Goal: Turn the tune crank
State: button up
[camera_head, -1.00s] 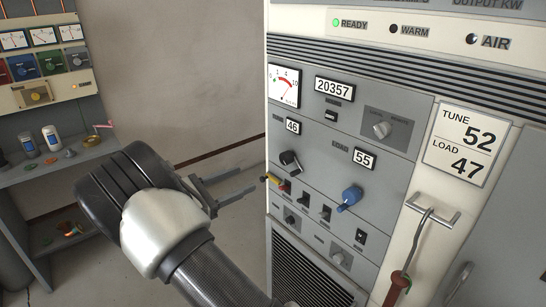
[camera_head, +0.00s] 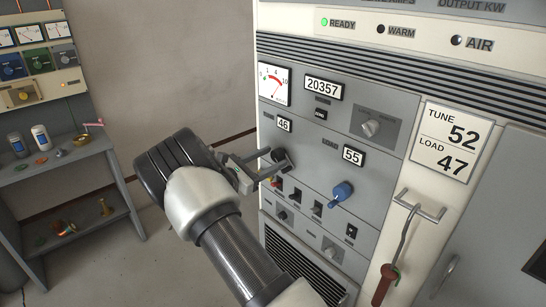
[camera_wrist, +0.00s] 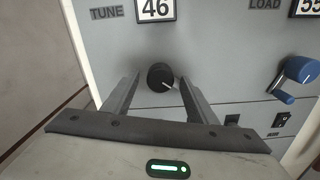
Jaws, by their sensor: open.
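The black tune crank (camera_wrist: 160,76) is on the grey panel below the tune counter (camera_wrist: 156,9), which reads 46. In the head view the crank (camera_head: 279,154) is partly covered by my fingers. My gripper (camera_wrist: 158,79) is open, with one finger on each side of the crank in the wrist view. I cannot tell whether either finger touches it. In the head view my gripper (camera_head: 284,162) reaches the panel from the left. A card (camera_head: 448,141) on the cabinet reads TUNE 52 and LOAD 47.
The blue load crank (camera_head: 342,191) is to the right, under a counter (camera_head: 353,156) reading 55. Small switches (camera_head: 317,208) sit below. A hooked rod with a red handle (camera_head: 384,285) hangs at the right. A shelf bench (camera_head: 60,160) stands at the far left.

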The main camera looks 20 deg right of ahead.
jog(key=shift+w+d, duration=0.2)
jog(key=shift+d, duration=0.4)
jog(key=c, duration=1.1)
jog(key=shift+o, duration=0.2)
jog(key=shift+f+m+b, duration=0.35)
jog(key=shift+m+b, duration=0.25)
jog(key=shift+b, duration=0.55)
jog(key=shift+a+m+b, duration=0.1)
jog(key=shift+m+b, duration=0.4)
jog(key=shift+b, duration=0.35)
jog(key=shift+r+m+b, duration=0.1)
jog(key=shift+m+b, duration=0.8)
jog(key=shift+b, duration=0.15)
jog(key=shift+r+m, duration=0.25)
jog(key=shift+m, duration=0.15)
